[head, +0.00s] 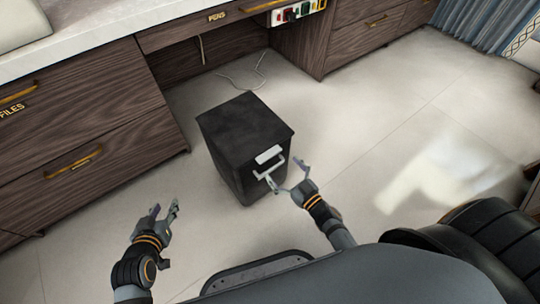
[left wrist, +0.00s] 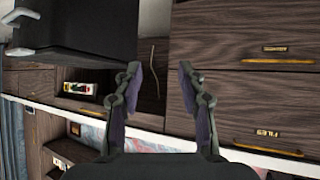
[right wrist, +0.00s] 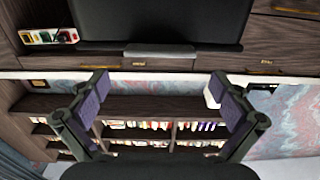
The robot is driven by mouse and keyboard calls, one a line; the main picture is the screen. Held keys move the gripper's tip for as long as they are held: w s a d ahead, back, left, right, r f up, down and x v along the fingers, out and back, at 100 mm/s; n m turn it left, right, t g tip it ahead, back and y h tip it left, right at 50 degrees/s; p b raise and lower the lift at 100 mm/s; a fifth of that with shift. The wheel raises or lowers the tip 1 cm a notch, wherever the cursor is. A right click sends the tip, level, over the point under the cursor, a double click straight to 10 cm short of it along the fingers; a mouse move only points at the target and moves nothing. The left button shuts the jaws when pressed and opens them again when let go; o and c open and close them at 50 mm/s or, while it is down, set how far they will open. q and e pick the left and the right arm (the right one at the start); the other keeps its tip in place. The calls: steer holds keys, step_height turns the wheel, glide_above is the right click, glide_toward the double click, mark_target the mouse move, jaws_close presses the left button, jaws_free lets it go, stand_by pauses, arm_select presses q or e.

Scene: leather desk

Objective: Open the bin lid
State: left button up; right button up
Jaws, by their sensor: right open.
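A black bin (head: 228,160) stands on the floor with its dark lid (head: 243,122) lying flat on top, closed. A white handle (head: 268,172) sticks out from its front, below a small white plate (head: 268,154). My right gripper (head: 289,178) is open at the handle, one finger close to it; contact cannot be told. My left gripper (head: 165,211) is open and empty, left of the bin. The bin also shows in the left wrist view (left wrist: 85,25).
Wooden drawers (head: 85,110) stand left of the bin, under a pale desktop (head: 110,40). A cable (head: 245,78) lies on the floor behind the bin. More cabinets (head: 350,35) stand at the back right. The floor right of the bin is clear.

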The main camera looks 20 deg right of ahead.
mark_target(270, 155)
steer(key=b+x, duration=0.1)
steer(key=x, duration=0.5)
steer(key=shift+w+a, duration=0.1)
steer(key=shift+w, duration=0.25)
arm_select(q)
steer(key=w+r+t, duration=0.3)
steer(key=r, duration=0.4)
steer(key=w+r+t, duration=0.3)
steer(key=r, duration=0.3)
steer(key=shift+w+a+r+t, duration=0.15)
steer(key=shift+a+r+t, duration=0.15)
steer(key=shift+r+t, duration=0.1)
arm_select(e)
steer(key=shift+w, duration=0.1)
